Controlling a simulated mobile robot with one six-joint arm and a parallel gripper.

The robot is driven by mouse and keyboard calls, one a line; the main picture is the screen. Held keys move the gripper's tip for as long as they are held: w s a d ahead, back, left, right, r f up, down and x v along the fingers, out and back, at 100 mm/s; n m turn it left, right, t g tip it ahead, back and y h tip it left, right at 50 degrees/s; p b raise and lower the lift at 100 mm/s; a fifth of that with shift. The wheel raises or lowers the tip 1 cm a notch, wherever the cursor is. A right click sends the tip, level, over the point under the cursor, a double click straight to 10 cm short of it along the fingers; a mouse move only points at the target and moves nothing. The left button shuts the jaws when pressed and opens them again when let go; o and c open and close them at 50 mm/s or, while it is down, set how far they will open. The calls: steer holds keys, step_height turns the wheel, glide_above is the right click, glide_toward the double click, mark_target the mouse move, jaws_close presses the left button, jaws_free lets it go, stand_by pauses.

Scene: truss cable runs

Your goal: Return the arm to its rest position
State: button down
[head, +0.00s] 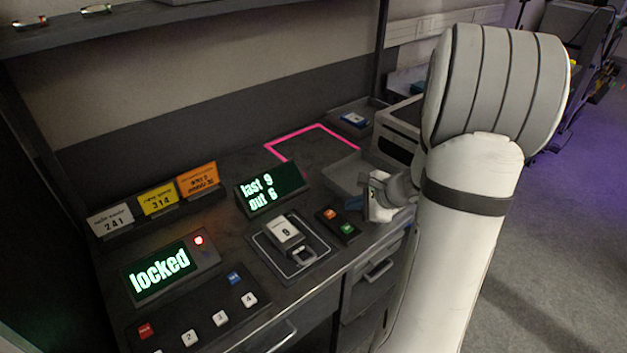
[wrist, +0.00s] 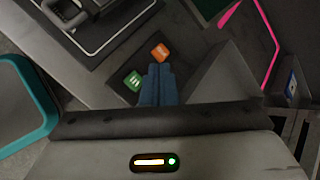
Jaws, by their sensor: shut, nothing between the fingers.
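My arm (head: 462,235), white with a grey ribbed elbow cover, rises large at the right of the head view and bends over the desk edge. My gripper (wrist: 157,68) shows in the wrist view as two dark blue fingers pressed together, with nothing between them. The fingertips appear over or close to the small dark panel with an orange button (wrist: 160,52) and a green button (wrist: 133,80). I cannot tell whether they touch it. In the head view the wrist end sits just right of that panel (head: 338,224), and the fingertips are hard to make out.
Open floor (head: 560,235) lies right.

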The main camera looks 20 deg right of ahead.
steer(key=shift+a+r, duration=0.15)
steer(key=shift+a, duration=0.15)
steer(key=s+a+r+n+g, duration=0.2)
steer(key=s+a+r+n, duration=0.15)
steer(key=a+n, duration=0.2)
steer(key=s+a+r+n+g, duration=0.2)
steer(key=s+a+n, duration=0.2)
steer(key=a, duration=0.3)
steer(key=s+a+r+n+g+h, duration=0.1)
steer(key=s+r+n+h, duration=0.3)
steer(key=s+n, duration=0.7)
steer(key=shift+a+r+h, duration=0.4)
steer(key=shift+a, duration=0.15)
